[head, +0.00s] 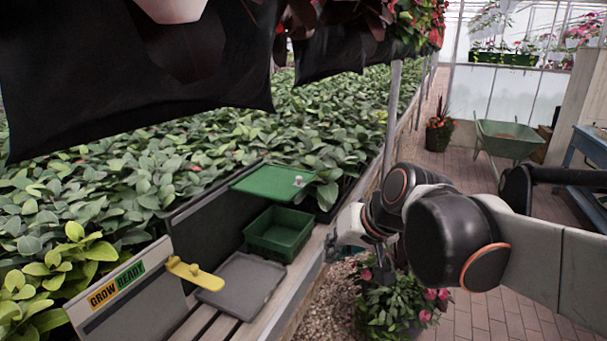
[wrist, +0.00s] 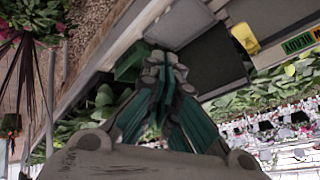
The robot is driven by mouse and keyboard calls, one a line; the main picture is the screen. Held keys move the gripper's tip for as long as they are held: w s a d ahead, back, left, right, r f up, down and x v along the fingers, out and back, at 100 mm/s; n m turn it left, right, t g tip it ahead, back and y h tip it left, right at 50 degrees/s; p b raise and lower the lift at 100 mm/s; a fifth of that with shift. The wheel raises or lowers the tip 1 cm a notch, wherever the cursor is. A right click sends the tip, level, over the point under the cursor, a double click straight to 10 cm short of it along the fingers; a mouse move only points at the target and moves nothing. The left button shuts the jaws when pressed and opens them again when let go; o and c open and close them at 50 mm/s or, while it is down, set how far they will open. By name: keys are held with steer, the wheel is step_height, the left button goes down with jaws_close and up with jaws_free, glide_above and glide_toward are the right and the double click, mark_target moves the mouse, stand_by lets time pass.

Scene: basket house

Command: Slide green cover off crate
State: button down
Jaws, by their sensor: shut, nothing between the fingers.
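The green crate (head: 282,250) stands on the bench with its inside showing from above. The flat green cover (head: 265,182), with a small white knob (head: 298,181) near its right end, is behind and above the crate's opening. I cannot tell what bears it. My gripper (head: 334,243) is to the right of the crate, by the bench edge, apart from the cover. In the wrist view my gripper (wrist: 166,62) has its fingertips together and empty. A dark green piece, seemingly the crate (wrist: 130,66), shows just beyond and left of them, partly hidden.
A grey tray (head: 243,284) lies in front of the crate. A yellow piece (head: 195,273) sits to its left by the "GROW READY" sign (head: 117,285). Leafy plants (head: 150,165) fill the bed behind. A potted plant (head: 385,300) stands below my arm. A black hanging cloth (head: 140,75) is overhead.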

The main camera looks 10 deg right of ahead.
mark_target(312, 178)
steer(key=w+d+r+m+t+y+p, duration=0.1)
steer(key=w+r+y, duration=0.15)
steer(key=w, duration=1.15)
steer(key=w+d+r+m+t+y+p, duration=0.1)
steer(key=w+m+y+p, duration=0.15)
steer(key=w, duration=1.05)
steer(key=w+d+f+m+t+y+p, duration=0.1)
steer(key=w+d+f+t+y, duration=0.1)
steer(key=w+d+f, duration=0.35)
steer(key=w+d+f+m+t+y, duration=0.1)
steer(key=w+d+f+t+y, duration=0.15)
steer(key=w+d, duration=0.55)
steer(key=b+x, duration=0.1)
steer(key=x, duration=0.3)
steer(key=b+x, duration=0.1)
steer(key=x, duration=0.3)
steer(key=f+b+x, duration=0.1)
steer(key=x, duration=0.3)
steer(key=shift+a, duration=0.3)
steer(key=shift+s+a, duration=0.2)
steer(key=shift+a, duration=0.05)
steer(key=s, duration=0.1)
steer(key=s+a+b, duration=0.1)
steer(key=s, duration=0.1)
steer(key=shift+a+f+b, duration=0.1)
steer(key=shift+a+b, duration=0.1)
steer(key=shift+b, duration=0.1)
